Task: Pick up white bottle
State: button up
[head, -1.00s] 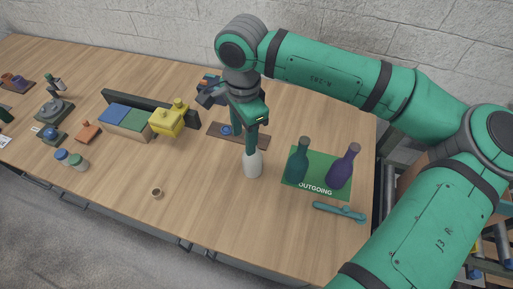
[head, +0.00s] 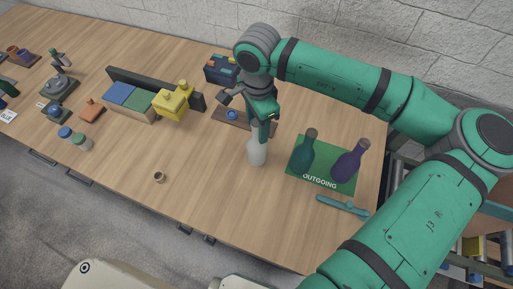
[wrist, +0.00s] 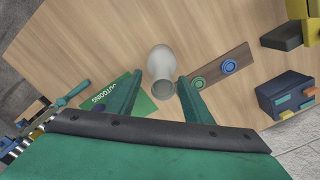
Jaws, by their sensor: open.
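The white bottle (head: 257,152) stands upright on the wooden table, left of the green OUTGOING mat (head: 318,180). In the wrist view the white bottle (wrist: 160,58) has its open mouth toward me. My gripper (head: 265,130) is at the bottle's top in the head view and partly covers its neck. In the wrist view my gripper (wrist: 160,76) is open, with one finger on each side of the bottle's mouth. Gaps show between the fingers and the bottle, so it does not look gripped.
A teal bottle (head: 304,155) and a purple bottle (head: 347,162) stand on the mat, close to the right. A teal tool (head: 342,205) lies in front of it. A brown board (head: 230,117) with round pieces is behind. A small cup (head: 159,177) stands left; table between is clear.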

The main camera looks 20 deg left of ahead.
aim_at(257, 142)
jog(key=shift+w+a+f, duration=0.15)
jog(key=shift+f, duration=1.55)
grip_shut()
jog(key=shift+r, duration=0.1)
